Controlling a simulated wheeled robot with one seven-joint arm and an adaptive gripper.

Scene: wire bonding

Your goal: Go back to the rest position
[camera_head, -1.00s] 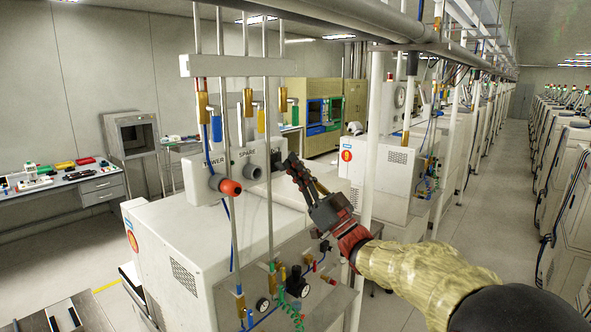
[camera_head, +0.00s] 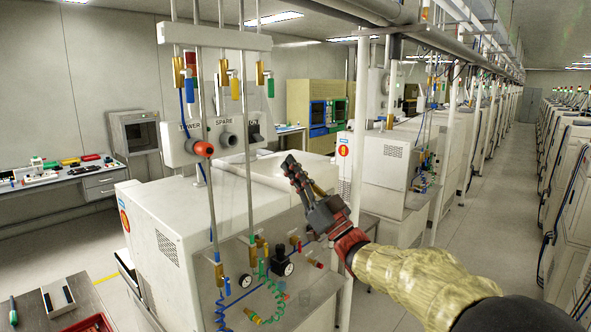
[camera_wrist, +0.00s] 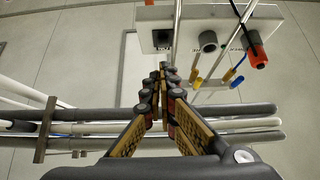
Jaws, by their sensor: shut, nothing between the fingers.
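My gripper (camera_head: 287,163) is shut and empty in the head view. It is in the air in front of the white machine, to the right of the port box (camera_head: 215,140) labelled "TOWER" and "SPARE". An orange-red plug (camera_head: 203,149) sits at the left port of that box. In the wrist view my gripper (camera_wrist: 163,68) has its fingertips together, with nothing between them. The port box (camera_wrist: 215,32) shows above it there, with the orange-red plug (camera_wrist: 257,55) at its right end.
Vertical metal rods (camera_head: 244,190) and a panel with gauges (camera_head: 288,268) and coiled hoses stand close to my arm. A white machine (camera_head: 165,225) is behind them. A workbench (camera_head: 55,190) is at the left. The aisle (camera_head: 485,210) at the right is clear.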

